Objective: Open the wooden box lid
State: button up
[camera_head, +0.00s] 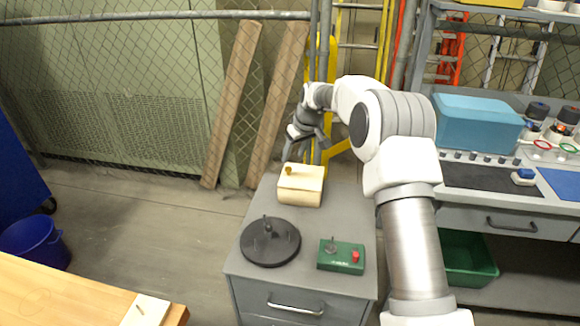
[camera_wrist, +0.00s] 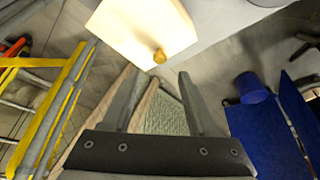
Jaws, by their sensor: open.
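The wooden box (camera_head: 301,190) is pale and sits at the far end of the grey cabinet top. Its lid (camera_head: 303,174) looks closed, with a round yellow knob (camera_head: 288,170) on it. My gripper (camera_head: 302,158) is open and empty just behind and above the box, fingers pointing down. In the wrist view, the lid (camera_wrist: 135,28) fills the upper middle. The knob (camera_wrist: 160,56) shows just beyond the two fingertips, between their lines, and apart from them. My gripper (camera_wrist: 156,80) has a wide gap there. The box's inside is hidden.
On the cabinet top (camera_head: 240,266), a dark round disc (camera_head: 270,243) and a green box with a red button (camera_head: 341,256) stand nearer me. A workbench with a blue bin (camera_head: 478,123) is at right. Wooden planks (camera_head: 232,103) and a mesh fence stand behind.

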aim_at(289, 168)
jog(key=x, duration=0.6)
jog(key=shift+f, duration=0.1)
grip_shut()
dwell(1.3)
